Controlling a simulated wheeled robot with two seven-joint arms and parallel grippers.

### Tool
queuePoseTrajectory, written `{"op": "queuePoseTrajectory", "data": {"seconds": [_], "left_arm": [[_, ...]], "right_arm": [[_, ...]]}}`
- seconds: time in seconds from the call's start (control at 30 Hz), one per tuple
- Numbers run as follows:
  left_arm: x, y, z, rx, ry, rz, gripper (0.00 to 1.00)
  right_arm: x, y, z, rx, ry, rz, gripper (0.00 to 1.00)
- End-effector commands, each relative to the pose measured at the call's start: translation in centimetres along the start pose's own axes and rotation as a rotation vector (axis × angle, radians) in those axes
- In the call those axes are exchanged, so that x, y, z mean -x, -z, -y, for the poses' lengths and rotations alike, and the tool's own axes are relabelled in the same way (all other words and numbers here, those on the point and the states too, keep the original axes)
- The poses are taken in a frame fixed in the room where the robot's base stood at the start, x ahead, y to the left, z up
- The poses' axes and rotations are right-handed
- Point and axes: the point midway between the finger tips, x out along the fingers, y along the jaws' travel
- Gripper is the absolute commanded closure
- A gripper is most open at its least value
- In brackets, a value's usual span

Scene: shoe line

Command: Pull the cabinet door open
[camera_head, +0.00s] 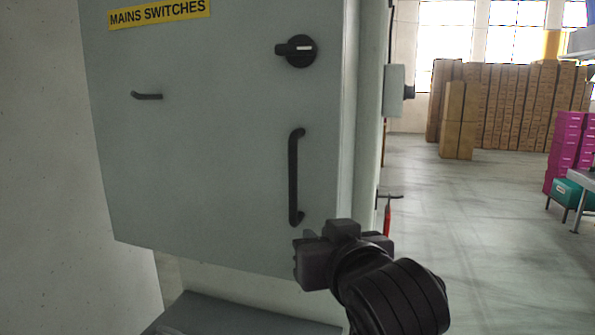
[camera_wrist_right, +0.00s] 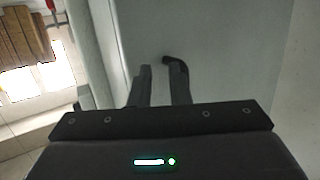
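The grey cabinet door (camera_head: 220,150) fills the left and middle of the head view and looks shut. Its black vertical handle (camera_head: 294,178) is on the right part of the door. My right gripper (camera_head: 302,250) is just below the handle's lower end in the head view. In the right wrist view my right gripper (camera_wrist_right: 162,82) shows two fingers apart, with the pale door between them. The curved handle end (camera_wrist_right: 174,61) appears just beyond the right finger, which partly hides the bar; I cannot tell whether they touch. My left gripper is out of view.
A black rotary switch (camera_head: 297,51) and a small black lever (camera_head: 147,96) are on the door, under a yellow "MAINS SWITCHES" label (camera_head: 160,13). Open floor (camera_head: 470,220) lies to the right. Stacked brown boxes (camera_head: 510,105) and magenta crates (camera_head: 567,150) stand farther off.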

Motion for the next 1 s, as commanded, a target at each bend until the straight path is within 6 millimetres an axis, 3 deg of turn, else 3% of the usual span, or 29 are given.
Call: {"op": "queuePoseTrajectory", "data": {"seconds": [0.03, 0.1, 0.2, 0.33, 0.47, 0.8, 1.0], "left_arm": [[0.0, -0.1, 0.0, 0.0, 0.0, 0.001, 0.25], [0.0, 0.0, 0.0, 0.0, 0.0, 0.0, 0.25], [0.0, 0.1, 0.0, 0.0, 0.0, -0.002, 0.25], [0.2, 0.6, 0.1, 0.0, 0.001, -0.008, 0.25], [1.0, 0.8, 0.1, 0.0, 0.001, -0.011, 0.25], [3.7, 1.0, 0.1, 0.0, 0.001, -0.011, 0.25], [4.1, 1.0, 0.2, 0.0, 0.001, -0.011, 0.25]], "right_arm": [[1.2, 2.2, 0.8, 0.01, 0.009, -0.054, 0.83], [2.7, 4.4, 1.8, 0.017, 0.022, -0.111, 0.83], [4.2, 6.3, 2.8, 0.022, 0.034, -0.162, 0.83], [5.0, 7.4, 3.3, 0.025, 0.041, -0.189, 0.83], [3.9, 7.9, 3.4, 0.024, 0.042, -0.189, 0.83], [-1.3, 8.9, 3.6, 0.024, 0.041, -0.189, 0.83], [-2.5, 8.9, 3.7, 0.024, 0.042, -0.191, 0.83]]}}
